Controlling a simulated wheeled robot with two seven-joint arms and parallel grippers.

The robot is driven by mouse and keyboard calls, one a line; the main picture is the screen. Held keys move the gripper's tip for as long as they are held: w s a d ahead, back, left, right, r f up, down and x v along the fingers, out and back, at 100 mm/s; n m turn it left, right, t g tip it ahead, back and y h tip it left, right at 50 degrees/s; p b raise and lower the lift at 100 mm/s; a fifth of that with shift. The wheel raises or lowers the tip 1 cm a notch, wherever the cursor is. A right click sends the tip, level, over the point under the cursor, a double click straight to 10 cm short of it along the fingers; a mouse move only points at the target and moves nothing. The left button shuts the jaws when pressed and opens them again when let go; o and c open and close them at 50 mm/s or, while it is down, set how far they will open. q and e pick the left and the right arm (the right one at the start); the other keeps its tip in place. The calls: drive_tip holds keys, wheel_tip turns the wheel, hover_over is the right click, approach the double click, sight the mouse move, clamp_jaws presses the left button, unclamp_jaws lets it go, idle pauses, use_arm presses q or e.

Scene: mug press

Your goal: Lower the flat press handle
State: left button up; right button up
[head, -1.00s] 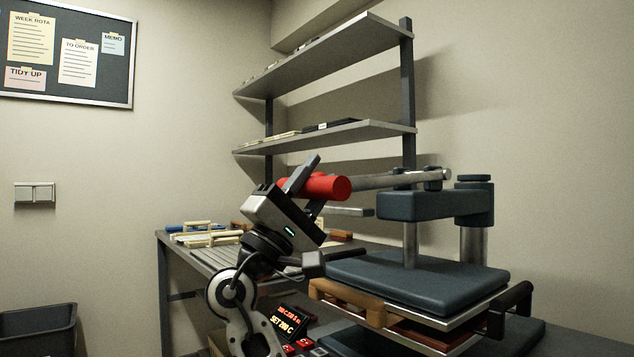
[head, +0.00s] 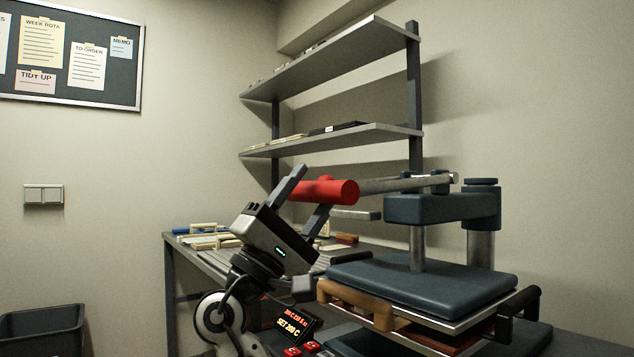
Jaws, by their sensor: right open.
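The flat press has a metal lever (head: 405,184) that reaches left from the press arm, roughly level, and ends in a red handle grip (head: 338,191). My right gripper (head: 314,188) comes up from below, tilted, at the left end of the red grip. Its fingers are open, one above and one below the grip, and I cannot tell whether they touch it. Below the press arm, a dark upper pad (head: 424,281) hangs over the lower part of the press. My left gripper is not in view.
A table (head: 168,262) with small trays stands behind my right arm. Wall shelves (head: 330,139) rise above it. A control display (head: 293,322) is low in front, and a dark bin (head: 42,333) stands at lower left.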

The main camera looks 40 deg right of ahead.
drive_tip(key=s+v, duration=0.1)
drive_tip(key=v, duration=1.2)
drive_tip(key=shift+w, duration=0.45)
